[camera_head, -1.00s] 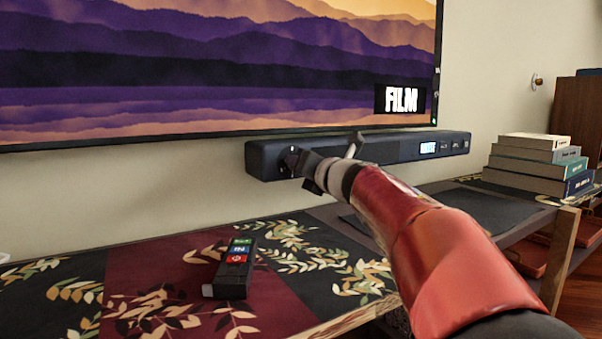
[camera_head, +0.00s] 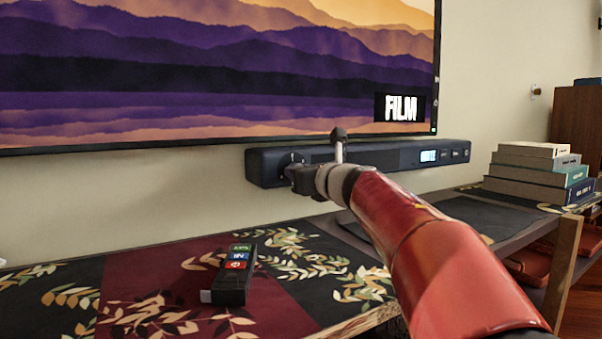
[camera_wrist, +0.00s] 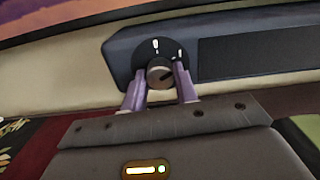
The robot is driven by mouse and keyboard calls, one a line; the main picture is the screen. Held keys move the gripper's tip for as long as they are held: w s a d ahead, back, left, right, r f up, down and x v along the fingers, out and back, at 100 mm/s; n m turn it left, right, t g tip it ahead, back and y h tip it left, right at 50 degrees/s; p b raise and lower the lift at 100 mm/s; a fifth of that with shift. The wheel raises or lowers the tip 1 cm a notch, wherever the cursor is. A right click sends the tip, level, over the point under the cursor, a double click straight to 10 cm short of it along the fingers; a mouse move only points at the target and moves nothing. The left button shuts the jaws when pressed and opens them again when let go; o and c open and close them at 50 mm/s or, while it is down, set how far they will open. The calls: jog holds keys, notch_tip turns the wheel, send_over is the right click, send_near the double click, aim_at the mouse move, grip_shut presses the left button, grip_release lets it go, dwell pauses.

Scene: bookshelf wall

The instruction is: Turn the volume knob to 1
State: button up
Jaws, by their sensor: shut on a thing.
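The volume knob (camera_wrist: 158,77) is a small round grey-brown knob on a black dial plate at the left end of the dark soundbar (camera_head: 400,156). White marks show on the plate above and to the upper right of the knob; I cannot read them as numbers. A dark line on the knob seems to run toward the upper right. My gripper (camera_wrist: 160,84) has one purple-grey finger on each side of the knob and is shut on it. In the head view, my gripper (camera_head: 288,168) covers most of the knob. The soundbar's lit blue display is too small to read.
A large screen (camera_head: 200,90) showing "FILM" hangs just above the soundbar. A black remote (camera_head: 231,282) lies on the patterned table (camera_head: 130,270) below. Stacked books (camera_head: 535,175) stand at the right. The wall is close behind.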

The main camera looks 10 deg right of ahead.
jog(key=shift+f, duration=0.1)
jog(key=o, duration=1)
jog(key=v, duration=0.8)
